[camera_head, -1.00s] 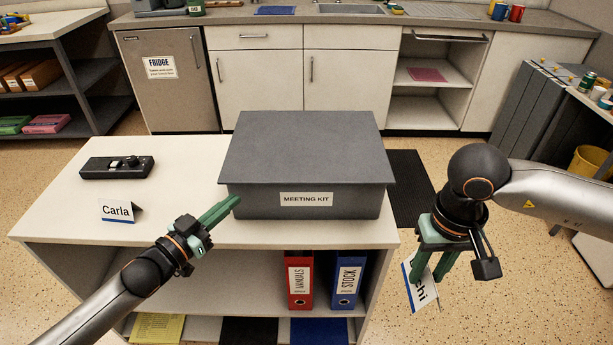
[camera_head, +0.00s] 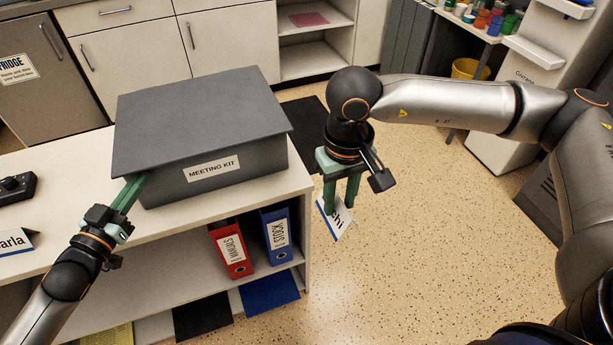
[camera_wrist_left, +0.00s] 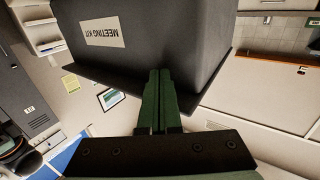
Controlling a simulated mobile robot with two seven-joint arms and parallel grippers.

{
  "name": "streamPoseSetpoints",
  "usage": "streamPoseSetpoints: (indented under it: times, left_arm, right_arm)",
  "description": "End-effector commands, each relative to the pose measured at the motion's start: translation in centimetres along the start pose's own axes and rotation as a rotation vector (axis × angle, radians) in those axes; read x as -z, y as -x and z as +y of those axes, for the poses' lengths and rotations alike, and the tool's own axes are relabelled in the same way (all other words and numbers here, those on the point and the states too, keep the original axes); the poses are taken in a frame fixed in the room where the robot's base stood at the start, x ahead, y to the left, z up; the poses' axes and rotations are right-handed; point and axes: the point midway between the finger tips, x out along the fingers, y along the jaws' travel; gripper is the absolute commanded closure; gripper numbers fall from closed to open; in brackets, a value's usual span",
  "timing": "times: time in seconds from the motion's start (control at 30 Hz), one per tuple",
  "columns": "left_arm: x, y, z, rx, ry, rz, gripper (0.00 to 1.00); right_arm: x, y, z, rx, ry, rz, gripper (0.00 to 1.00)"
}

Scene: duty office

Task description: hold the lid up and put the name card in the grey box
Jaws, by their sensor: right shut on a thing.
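The grey box (camera_head: 215,175) labelled MEETING KIT stands on the white cabinet top. Its dark grey lid (camera_head: 200,115) lies over it and overhangs the walls. My left gripper (camera_head: 140,182) is at the box's left front corner, its green fingertips just below the lid's edge. In the left wrist view its fingers (camera_wrist_left: 161,90) are together, with nothing seen between them, by the lid's rim; contact is unclear. My right gripper (camera_head: 342,205) points down right of the cabinet, shut on a white name card (camera_head: 337,224) with a blue edge, text ending "hi". The box's inside is hidden.
Another name card (camera_head: 15,241), partly cut off, and a black device (camera_head: 16,187) stand on the cabinet top (camera_head: 70,165) at left. Red (camera_head: 231,250) and blue (camera_head: 275,234) binders stand on the shelf below. The floor at right is open.

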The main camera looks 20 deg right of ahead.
Motion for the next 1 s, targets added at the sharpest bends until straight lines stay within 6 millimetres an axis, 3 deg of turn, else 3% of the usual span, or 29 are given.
streamPoseSetpoints:
  times: [0.17, 0.3, 0.53, 0.7, 1.0]
  left_arm:
    - [0.0, 0.0, 0.0, 0.0, 0.0, 0.0, 1.0]
    - [0.0, 0.0, 0.0, 0.0, 0.0, 0.0, 1.0]
    - [0.0, 0.0, 0.0, 0.0, 0.0, 0.0, 1.0]
    - [0.0, 0.0, 0.0, 0.0, 0.0, 0.0, 1.0]
    - [0.0, 0.0, 0.0, 0.0, 0.0, 0.0, 1.0]
  right_arm:
    - [2.9, 2.6, -2.1, -0.004, -0.003, 0.019, 1.0]
    - [5.6, 5.9, -4.8, -0.005, -0.006, 0.024, 1.0]
    - [7.5, 10.3, -8.5, 0.0, -0.002, 0.009, 1.0]
    - [7.8, 11.6, -9.5, 0.001, 0.0, 0.0, 1.0]
    - [7.8, 11.6, -9.6, 0.001, 0.0, -0.001, 1.0]
